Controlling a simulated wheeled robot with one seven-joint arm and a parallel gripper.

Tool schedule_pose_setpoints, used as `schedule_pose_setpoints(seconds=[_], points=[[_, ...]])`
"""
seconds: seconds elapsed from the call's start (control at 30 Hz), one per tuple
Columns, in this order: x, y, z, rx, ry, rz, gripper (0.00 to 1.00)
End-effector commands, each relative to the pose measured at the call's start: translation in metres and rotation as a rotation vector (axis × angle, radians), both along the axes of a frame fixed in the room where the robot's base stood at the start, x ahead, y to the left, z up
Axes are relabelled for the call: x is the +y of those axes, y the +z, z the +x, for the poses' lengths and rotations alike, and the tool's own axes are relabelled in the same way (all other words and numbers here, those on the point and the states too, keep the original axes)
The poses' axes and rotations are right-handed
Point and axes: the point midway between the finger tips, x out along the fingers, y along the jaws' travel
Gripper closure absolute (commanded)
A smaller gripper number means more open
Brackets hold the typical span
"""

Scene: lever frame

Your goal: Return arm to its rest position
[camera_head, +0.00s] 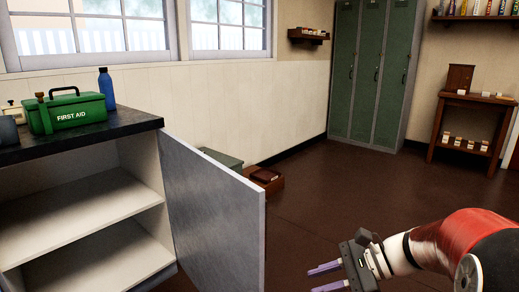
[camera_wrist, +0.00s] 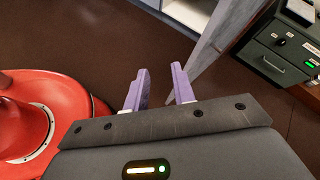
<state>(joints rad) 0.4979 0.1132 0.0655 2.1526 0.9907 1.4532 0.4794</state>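My gripper (camera_head: 326,278) is at the lower right of the head view, at the end of my red and black arm. Its two purple fingers are apart with nothing between them. In the wrist view my gripper (camera_wrist: 160,88) also shows open and empty above the dark floor. The fingers point toward the open grey cabinet door (camera_head: 215,220), with a gap of floor between them in the head view. The same door (camera_wrist: 228,38) shows beyond the fingers in the wrist view.
The cabinet (camera_head: 75,222) stands open with empty shelves. On its dark top are a green first aid box (camera_head: 75,112) and a blue bottle (camera_head: 106,88). Green lockers (camera_head: 370,70) and a wooden table (camera_head: 475,105) stand at the back. The middle floor (camera_head: 350,190) is clear.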

Motion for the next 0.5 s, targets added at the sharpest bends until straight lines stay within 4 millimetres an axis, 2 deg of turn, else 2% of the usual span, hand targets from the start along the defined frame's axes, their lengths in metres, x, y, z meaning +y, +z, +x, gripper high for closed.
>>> schedule_pose_setpoints(seconds=[0.1,0.2,0.4,0.5], points=[[0.017,0.0,-0.035,-0.121,0.15,-0.212,0.75],[0.022,-0.002,-0.068,-0.261,0.31,-0.432,0.75],[0.008,0.0,-0.117,-0.591,0.637,-0.854,0.75],[-0.003,0.006,-0.13,-0.746,0.774,-1.029,0.75]])
